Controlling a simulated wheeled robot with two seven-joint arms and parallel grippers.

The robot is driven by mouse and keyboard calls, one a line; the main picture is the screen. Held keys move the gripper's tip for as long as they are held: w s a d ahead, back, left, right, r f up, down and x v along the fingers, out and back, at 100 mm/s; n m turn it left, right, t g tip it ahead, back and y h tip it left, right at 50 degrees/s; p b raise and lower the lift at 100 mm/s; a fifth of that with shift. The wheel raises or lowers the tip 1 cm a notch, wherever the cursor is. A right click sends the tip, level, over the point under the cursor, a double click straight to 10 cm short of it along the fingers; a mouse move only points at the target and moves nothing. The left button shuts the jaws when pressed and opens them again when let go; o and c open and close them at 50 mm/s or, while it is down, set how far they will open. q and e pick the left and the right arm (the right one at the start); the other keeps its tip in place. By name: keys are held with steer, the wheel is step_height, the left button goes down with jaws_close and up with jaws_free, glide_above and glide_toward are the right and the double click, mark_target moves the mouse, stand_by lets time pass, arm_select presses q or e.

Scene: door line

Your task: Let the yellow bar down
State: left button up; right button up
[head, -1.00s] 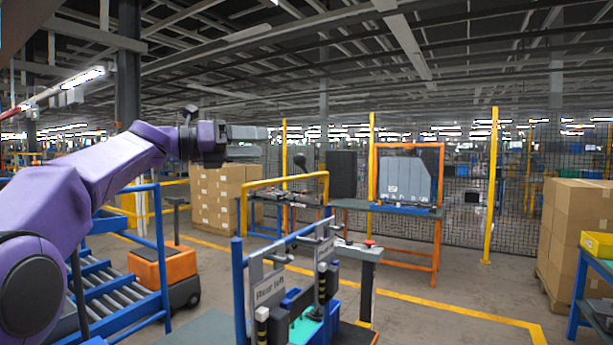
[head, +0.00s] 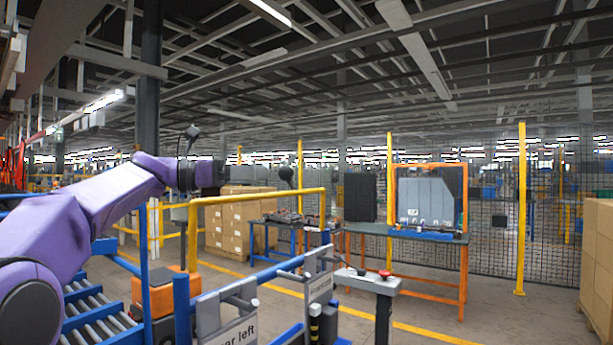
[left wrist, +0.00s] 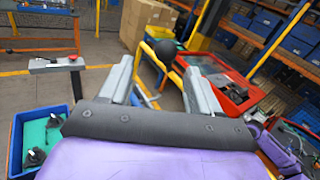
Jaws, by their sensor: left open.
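The yellow bar (head: 255,197) is a hoop with a level top and both ends bent downward, standing raised left of centre in the head view. A black ball (head: 286,173) shows just above its top, towards the right end. The black ball (left wrist: 165,50) and part of the yellow bar (left wrist: 150,54) appear beyond and between the fingers. My right gripper is out of view.
A post with a red button (head: 385,274) and labelled grey plates (head: 318,276) stand in front. A blue roller conveyor (head: 90,308) is at left, by an orange cart (head: 165,295). An orange-framed workbench (head: 405,232) and mesh fence stand behind. Clear floor lies right of centre.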

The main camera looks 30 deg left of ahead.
arm_select(q)
steer(key=p+x, duration=0.4)
steer(key=x, duration=0.5)
steer(key=shift+s+d+r+p, duration=0.2)
steer(key=shift+d+r+p, duration=0.05)
steer(key=shift+d+p, duration=0.15)
steer(key=shift+w, duration=0.1)
jaws_close()
steer(key=shift+d, duration=0.1)
